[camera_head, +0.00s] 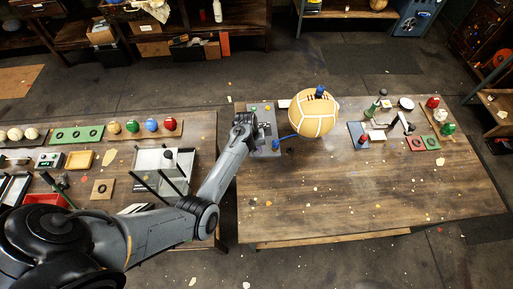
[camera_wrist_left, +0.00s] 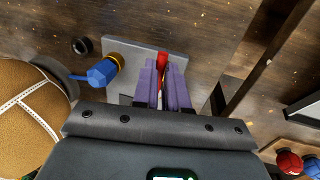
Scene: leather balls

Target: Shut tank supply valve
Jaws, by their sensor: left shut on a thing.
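My left gripper (camera_head: 247,119) reaches over the grey plate (camera_head: 266,152) at the left end of the right-hand table. In the left wrist view its fingers (camera_wrist_left: 163,82) are shut on a red valve handle (camera_wrist_left: 162,60), whose tip shows beyond and between them. The rest of the handle is hidden by the fingers. A blue knob (camera_wrist_left: 102,73) with a brass collar stands beside it on the plate; it also shows in the head view (camera_head: 276,144). A tan ball (camera_head: 315,124) with white seams stands right of the plate. My right gripper is not in view.
The ball's far side bears a blue fitting (camera_head: 320,90). Small tools and parts lie right of the ball, near a red ball (camera_head: 432,102) and a green ball (camera_head: 448,129). The table's front half is mostly clear. The left table (camera_head: 150,121) is crowded.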

